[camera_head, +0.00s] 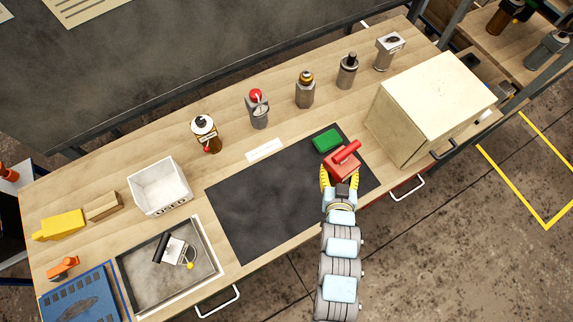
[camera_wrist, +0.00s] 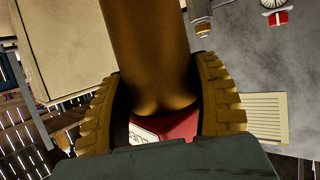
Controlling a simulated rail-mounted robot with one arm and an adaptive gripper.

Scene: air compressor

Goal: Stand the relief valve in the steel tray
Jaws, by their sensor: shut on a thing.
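My gripper (camera_head: 340,182) is over the right part of the dark mat, with its yellow fingers shut on a red piece (camera_head: 341,166) that has a round bar on top. In the wrist view, the fingers (camera_wrist: 168,110) stand either side of a brownish cylinder (camera_wrist: 145,50), with a red part (camera_wrist: 178,128) and white label below it. I cannot tell for sure that this piece is the relief valve, or whether it touches the mat. The steel tray (camera_head: 212,243) is at front left, pale-rimmed. A grey device with a black cylinder and yellow knob (camera_head: 176,251) lies in it.
A green block (camera_head: 327,140) is just behind the red piece. A large cream box (camera_head: 428,105) stands close on the right. Several bottles and fittings line the back, including a red-topped one (camera_head: 257,106). A white bin (camera_head: 160,188) stands behind the tray. The mat's left part (camera_head: 260,205) is clear.

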